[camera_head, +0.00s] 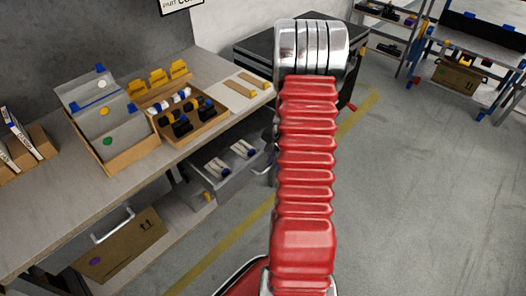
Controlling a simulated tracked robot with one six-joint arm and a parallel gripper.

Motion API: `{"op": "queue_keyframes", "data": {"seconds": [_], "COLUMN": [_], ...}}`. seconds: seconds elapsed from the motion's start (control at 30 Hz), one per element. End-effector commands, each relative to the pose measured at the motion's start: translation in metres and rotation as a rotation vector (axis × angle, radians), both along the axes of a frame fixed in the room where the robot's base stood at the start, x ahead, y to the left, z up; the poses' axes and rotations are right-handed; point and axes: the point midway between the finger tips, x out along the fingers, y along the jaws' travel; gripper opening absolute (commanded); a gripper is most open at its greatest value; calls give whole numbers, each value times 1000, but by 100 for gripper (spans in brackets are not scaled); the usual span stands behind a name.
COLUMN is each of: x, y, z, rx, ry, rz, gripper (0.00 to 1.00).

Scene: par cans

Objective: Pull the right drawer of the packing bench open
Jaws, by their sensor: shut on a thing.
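The packing bench (195,73) has a grey top and runs along the wall at the left. Its right drawer (209,188) stands out from under the top, partly open. White and blue items lie inside it. My red arm covers the drawer's right end and its handle. A small dark part of my gripper (270,166) shows at the arm's left edge, against the drawer's front end. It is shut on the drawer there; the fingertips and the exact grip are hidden. The left drawer's handle (113,226) shows under the bench edge at lower left.
On the bench stand a box of grey dividers (115,160) and a cardboard tray of small parts (207,127). A carton (120,245) sits below. A dark cabinet (258,50) stands behind my arm. The floor at the right is clear, with a yellow line.

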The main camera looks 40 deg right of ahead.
Motion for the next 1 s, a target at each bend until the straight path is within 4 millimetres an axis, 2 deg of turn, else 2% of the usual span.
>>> {"op": "queue_keyframes", "data": {"seconds": [0.03, 0.1, 0.3, 0.5, 0.83, 0.87, 1.0], "x": [-14, -29, -59, -69, -70, -70, -70], "y": [2, 1, -1, -1, -1, -1, -2], "z": [1, 1, 1, 1, 1, 0, 0], "rx": [8, 9, 10, 11, 12, 12, 10], "ry": [2, 3, 2, 2, 2, 2, 2], "rz": [-5, -5, -8, -8, -8, -8, -9], "gripper": [0, 0, 0, 0, 0, 14, 24]}}
